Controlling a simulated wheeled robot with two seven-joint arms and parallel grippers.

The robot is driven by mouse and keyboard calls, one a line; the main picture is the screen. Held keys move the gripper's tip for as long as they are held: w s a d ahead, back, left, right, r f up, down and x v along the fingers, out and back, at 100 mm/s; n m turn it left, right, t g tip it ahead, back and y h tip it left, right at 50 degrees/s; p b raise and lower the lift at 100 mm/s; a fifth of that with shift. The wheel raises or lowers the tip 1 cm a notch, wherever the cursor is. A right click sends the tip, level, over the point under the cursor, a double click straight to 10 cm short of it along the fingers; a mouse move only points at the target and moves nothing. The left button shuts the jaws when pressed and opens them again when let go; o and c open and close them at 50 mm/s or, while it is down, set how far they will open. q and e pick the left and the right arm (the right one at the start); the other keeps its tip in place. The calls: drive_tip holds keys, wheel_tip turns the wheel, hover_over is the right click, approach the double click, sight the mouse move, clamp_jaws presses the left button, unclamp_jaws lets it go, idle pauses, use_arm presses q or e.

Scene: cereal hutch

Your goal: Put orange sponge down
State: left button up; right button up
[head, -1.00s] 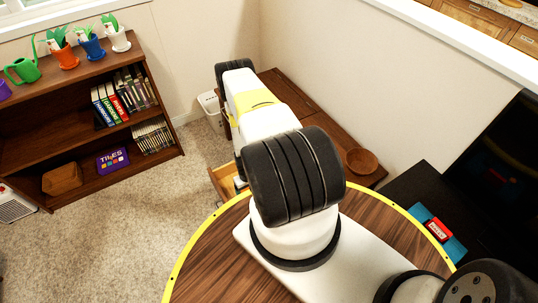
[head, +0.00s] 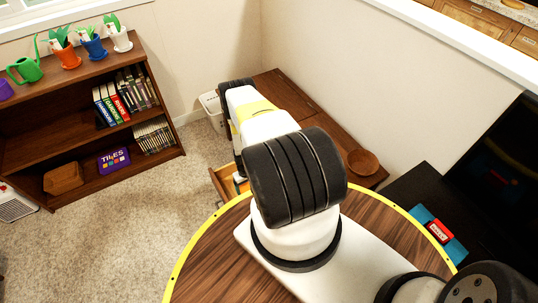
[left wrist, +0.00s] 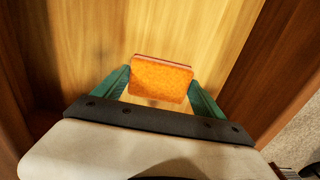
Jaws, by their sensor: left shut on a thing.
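The orange sponge (left wrist: 161,82) shows in the left wrist view, with a reddish strip along its far edge. My left gripper (left wrist: 160,84) is shut on it, one green finger at each side. The sponge is over the pale wooden floor of the open drawer (left wrist: 95,25), between its darker walls. I cannot tell whether it touches the floor. In the head view the drawer (head: 222,183) juts out below the wooden hutch (head: 330,135). My left arm hides much of it and the sponge. My right gripper is not in view.
A wooden bowl (head: 362,161) sits on the hutch. A round table (head: 205,240) with a yellow rim is in front. A bookcase (head: 80,135) with books and plant pots stands at left. Carpet (head: 140,215) lies open between them.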

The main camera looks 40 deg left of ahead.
sight(248, 187)
use_arm(q)
drive_tip(key=o, duration=1.4)
wheel_tip(248, 187, up, 12)
drive_tip(key=shift+r, duration=0.15)
